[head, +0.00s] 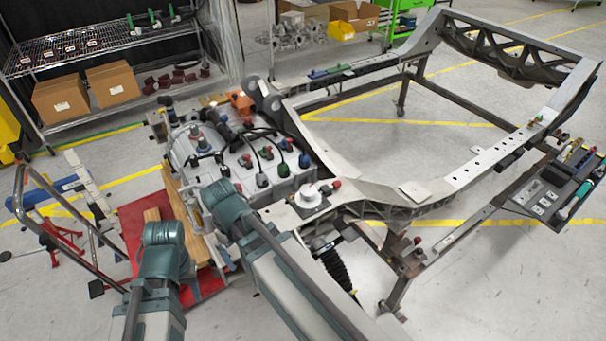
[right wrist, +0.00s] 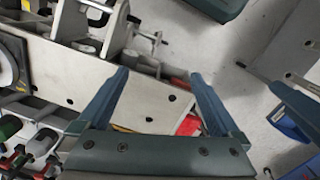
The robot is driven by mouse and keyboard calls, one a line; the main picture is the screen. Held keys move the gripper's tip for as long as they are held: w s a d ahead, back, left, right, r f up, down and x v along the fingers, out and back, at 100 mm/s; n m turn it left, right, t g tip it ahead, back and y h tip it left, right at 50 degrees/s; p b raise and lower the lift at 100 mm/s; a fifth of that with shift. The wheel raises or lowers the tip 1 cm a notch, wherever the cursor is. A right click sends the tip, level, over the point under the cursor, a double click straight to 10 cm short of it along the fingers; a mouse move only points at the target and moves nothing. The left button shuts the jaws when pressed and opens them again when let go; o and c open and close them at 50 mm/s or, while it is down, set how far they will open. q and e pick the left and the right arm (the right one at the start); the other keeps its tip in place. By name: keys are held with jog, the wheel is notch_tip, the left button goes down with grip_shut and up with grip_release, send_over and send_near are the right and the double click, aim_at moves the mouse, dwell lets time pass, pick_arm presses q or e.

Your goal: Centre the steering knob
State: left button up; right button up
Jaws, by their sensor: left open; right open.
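A round white knob (head: 309,193) stands on a dark square base on the near corner of the chassis frame (head: 440,188); I take it for the steering knob. In the right wrist view a round disc (right wrist: 8,66) on a dark square plate is cut by the left edge, probably the same knob. My right gripper (right wrist: 160,82) is open and empty above a grey frame plate (right wrist: 75,82), to the right of that disc. My left gripper (head: 166,236) is near the lower left in the head view, away from the knob; it is open, but its fingers are hard to make out.
A grey box (head: 245,150) with coloured caps and black cables sits left of the knob. A red knob (head: 336,183) is close beside it. A control panel (head: 550,185) hangs at the right. Shelves with cardboard boxes (head: 60,98) stand behind. The frame's middle is open floor.

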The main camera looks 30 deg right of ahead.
jog(key=w+d+r+p, duration=0.8)
jog(key=d+r, duration=0.3)
jog(key=d, duration=0.3)
notch_tip(320, 180, up, 4)
jog(key=y+p, duration=0.1)
jog(key=p, duration=0.4)
send_over(308, 189)
pick_arm(q)
notch_tip(308, 189, up, 15)
jog(key=shift+r, duration=0.15)
pick_arm(e)
jog(key=shift+d+n, duration=0.15)
jog(key=shift+n, duration=0.25)
pick_arm(q)
jog(key=shift+b, duration=0.3)
pick_arm(e)
notch_tip(308, 189, down, 14)
jog(key=b, duration=1.3)
jog(key=shift+r+b, duration=0.15)
jog(key=shift+b, duration=0.2)
pick_arm(q)
notch_tip(308, 189, down, 14)
jog(key=shift+r, duration=0.15)
pick_arm(e)
jog(key=c, duration=1.4)
